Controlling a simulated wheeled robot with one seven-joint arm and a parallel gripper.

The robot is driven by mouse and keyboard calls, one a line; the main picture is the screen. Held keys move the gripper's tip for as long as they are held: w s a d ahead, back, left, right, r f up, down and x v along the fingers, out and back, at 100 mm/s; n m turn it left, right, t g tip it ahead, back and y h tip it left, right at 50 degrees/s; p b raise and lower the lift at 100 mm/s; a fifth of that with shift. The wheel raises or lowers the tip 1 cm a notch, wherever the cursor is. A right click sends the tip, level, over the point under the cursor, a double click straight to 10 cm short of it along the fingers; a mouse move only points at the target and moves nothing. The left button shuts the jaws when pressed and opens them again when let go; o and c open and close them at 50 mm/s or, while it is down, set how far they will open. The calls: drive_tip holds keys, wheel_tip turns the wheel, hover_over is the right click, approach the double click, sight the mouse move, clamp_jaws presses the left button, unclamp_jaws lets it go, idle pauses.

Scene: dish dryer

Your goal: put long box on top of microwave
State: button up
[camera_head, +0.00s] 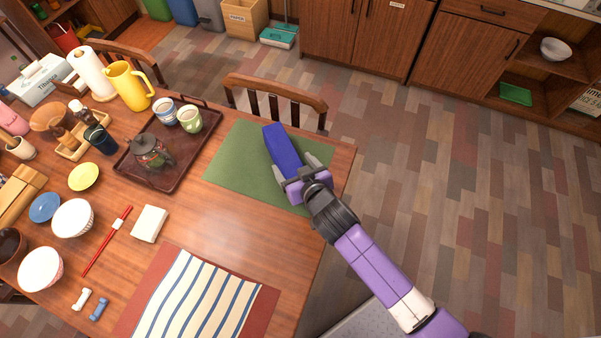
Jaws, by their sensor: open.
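A long blue box (280,144) lies on the green placemat (235,160) near the table's right end. My gripper (296,170) is at the near end of the box, with a finger on each side of it. The jaws are open around that end; I cannot tell whether either finger touches it. My purple arm reaches in from the lower right. No microwave shows in this view.
Left of the mat stands a dark tray (120,169) with a teapot (150,152) and cups. A yellow pitcher (130,88) is behind it. A chair (275,92) stands at the far edge. Bowls and a striped mat (195,300) are nearer. The floor on the right is clear.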

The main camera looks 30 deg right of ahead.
drive_tip(key=shift+v, duration=2.55)
drive_tip(key=s+n+y, duration=0.1)
drive_tip(key=s, duration=0.9)
drive_tip(key=s+a+r+t+y, duration=0.1)
drive_tip(key=s+r+t, duration=0.1)
drive_tip(key=s+r, duration=1.4)
drive_tip(key=shift+s+a+n+t, duration=0.4)
drive_tip(key=shift+s, duration=0.75)
drive_tip(key=shift+o, duration=0.4)
drive_tip(key=shift+s+r, duration=0.25)
drive_tip(key=shift+r, duration=0.3)
